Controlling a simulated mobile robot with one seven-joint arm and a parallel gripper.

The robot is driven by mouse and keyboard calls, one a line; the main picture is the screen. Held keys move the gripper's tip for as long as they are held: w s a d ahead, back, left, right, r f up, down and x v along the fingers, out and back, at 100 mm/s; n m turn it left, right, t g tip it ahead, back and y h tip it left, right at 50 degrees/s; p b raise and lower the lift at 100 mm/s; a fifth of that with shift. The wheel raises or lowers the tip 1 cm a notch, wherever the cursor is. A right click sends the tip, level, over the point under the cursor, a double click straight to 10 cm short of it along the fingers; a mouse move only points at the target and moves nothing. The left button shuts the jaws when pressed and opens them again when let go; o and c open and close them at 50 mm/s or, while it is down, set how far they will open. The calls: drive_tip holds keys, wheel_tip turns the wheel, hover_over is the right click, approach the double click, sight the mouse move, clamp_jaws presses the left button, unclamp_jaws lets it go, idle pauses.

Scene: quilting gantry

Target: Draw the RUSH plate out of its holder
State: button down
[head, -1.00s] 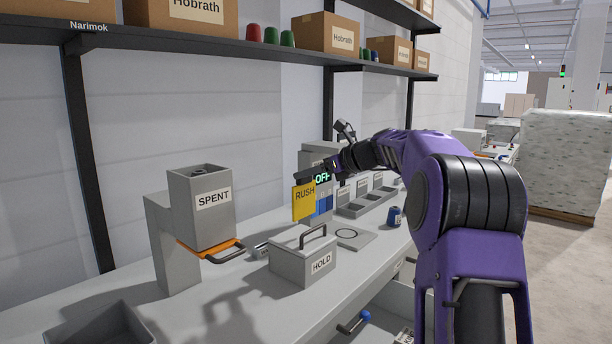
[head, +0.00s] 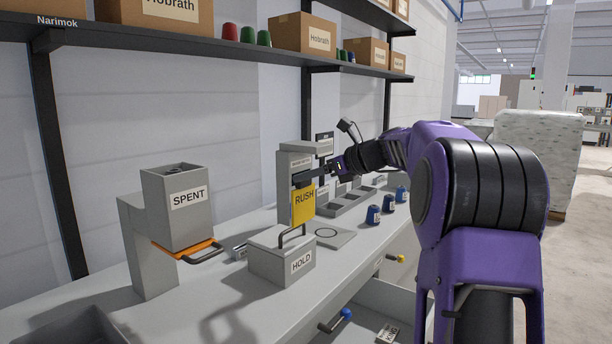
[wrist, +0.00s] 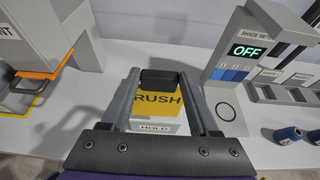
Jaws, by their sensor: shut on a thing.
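The yellow RUSH plate (head: 303,205) hangs upright below my gripper (head: 308,176), which is shut on its upper part. In the head view, the plate shows above and behind the handle of the grey HOLD box (head: 268,262) and in front of the shade meter. In the wrist view, the plate (wrist: 156,98) shows between the two fingers of my gripper (wrist: 163,80), with the HOLD label just below it. I cannot make out a separate holder around the plate, and its lower edge is partly covered by the handle.
The SPENT unit (head: 188,205) with its orange-edged tray stands left. The shade meter (wrist: 238,65) reads OFF. Several blue spools (head: 373,215) and grey trays (head: 345,203) lie right of the plate. An open drawer (head: 375,305) juts out at the front. A shelf (head: 180,35) runs above.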

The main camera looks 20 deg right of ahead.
drive_tip(key=shift+s+d, duration=0.55)
drive_tip(key=shift+s, duration=0.3)
drive_tip(key=shift+s+d, duration=0.55)
drive_tip(key=shift+s, duration=0.25)
drive_tip(key=shift+s+d, duration=0.55)
drive_tip(key=shift+s, duration=0.3)
